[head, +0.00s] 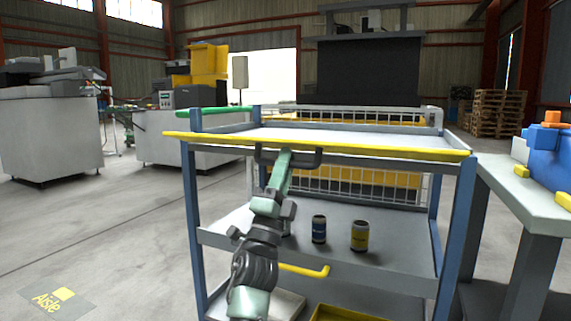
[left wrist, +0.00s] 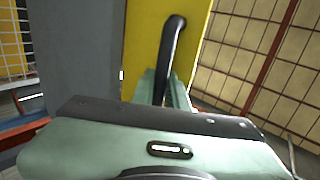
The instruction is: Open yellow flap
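The yellow flap (head: 380,150) shows as a long thin yellow strip, nearly edge-on, along the front top of the blue-legged cart. A dark handle (head: 311,158) sticks out below its middle. My left gripper (head: 284,157) reaches up from below to this handle. In the left wrist view the yellow panel (left wrist: 199,30) fills the upper middle, with the black bar handle (left wrist: 174,45) on it. The green fingers (left wrist: 164,88) of my left gripper stand on both sides of the bar and look closed on it. My right gripper is not in view.
The cart's middle shelf (head: 400,262) holds a dark blue can (head: 319,229) and a yellow-labelled can (head: 360,236). A yellow bar handle (head: 310,271) sits lower. A grey table (head: 520,200) with a blue object (head: 550,160) stands close on the right. The left floor is clear.

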